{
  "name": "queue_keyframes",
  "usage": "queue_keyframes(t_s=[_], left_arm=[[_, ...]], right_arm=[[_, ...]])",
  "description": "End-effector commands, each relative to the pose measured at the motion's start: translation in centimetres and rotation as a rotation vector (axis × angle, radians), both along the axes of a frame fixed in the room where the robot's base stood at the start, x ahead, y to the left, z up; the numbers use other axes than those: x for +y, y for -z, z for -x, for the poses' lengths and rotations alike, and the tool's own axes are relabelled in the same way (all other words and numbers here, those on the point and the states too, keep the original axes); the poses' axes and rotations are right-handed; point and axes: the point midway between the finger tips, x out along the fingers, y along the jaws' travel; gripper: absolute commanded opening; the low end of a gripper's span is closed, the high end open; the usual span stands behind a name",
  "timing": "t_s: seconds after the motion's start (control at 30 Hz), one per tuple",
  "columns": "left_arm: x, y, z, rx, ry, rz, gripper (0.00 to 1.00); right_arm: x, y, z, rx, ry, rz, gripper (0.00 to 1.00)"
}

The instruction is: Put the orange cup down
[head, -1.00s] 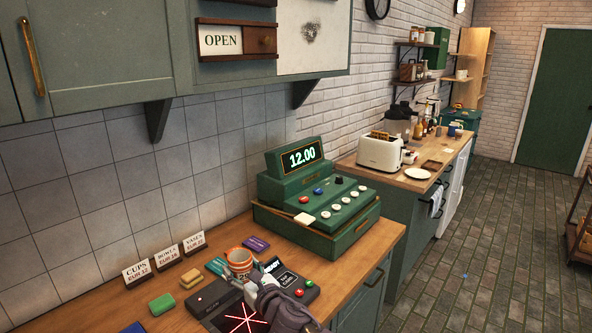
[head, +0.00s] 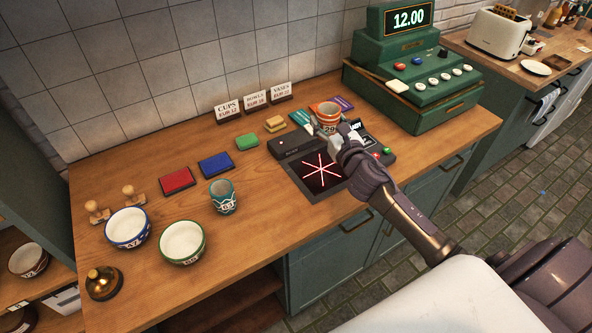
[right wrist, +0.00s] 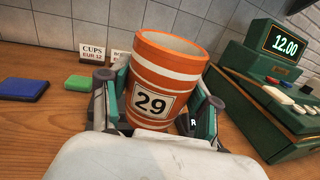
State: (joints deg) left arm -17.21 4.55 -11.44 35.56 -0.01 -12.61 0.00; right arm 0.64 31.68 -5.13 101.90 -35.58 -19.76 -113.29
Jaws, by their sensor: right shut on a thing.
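The orange cup (head: 327,115) has white bands and a label reading 29. In the head view it is at the back of the scanner and card reader, near the cash register. My right gripper (head: 327,127) is shut on it. In the right wrist view the cup (right wrist: 165,75) stands between the two fingers of the gripper (right wrist: 157,108), tilted in the picture. Its base is hidden by the gripper, so I cannot tell whether it touches anything below. My left gripper is not in view.
A black scanner (head: 318,178) with a red star lies in front of the cup. The green register (head: 415,75) stands to the right. A teal cup (head: 223,197), two bowls, ink pads and stamps stand left. Bare wood shows between the teal cup and scanner (head: 262,190).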

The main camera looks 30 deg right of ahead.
Motion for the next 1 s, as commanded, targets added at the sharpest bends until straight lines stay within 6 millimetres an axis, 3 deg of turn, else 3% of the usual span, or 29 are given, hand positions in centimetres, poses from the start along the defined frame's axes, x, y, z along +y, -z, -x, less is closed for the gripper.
queue_keyframes(t_s=[0.13, 0.23, 0.4, 0.53, 0.73, 1.0], left_arm=[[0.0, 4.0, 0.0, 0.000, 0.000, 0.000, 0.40], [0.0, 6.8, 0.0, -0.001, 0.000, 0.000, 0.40], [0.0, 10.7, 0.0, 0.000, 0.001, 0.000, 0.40], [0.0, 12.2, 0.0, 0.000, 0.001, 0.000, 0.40], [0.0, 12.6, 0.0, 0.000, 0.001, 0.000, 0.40], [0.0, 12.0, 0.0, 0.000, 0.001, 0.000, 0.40]], right_arm=[[0.0, 2.1, 3.7, -0.011, -0.055, 0.017, 0.18], [1.3, 2.8, 7.0, -0.019, -0.128, 0.025, 0.18], [5.5, 3.4, 11.9, -0.015, -0.283, 0.023, 0.18], [8.5, 3.4, 14.4, -0.005, -0.378, 0.013, 0.18], [10.5, 3.3, 15.5, 0.001, -0.431, 0.000, 0.18], [13.2, 5.3, 12.1, -0.003, -0.431, -0.003, 0.18]])
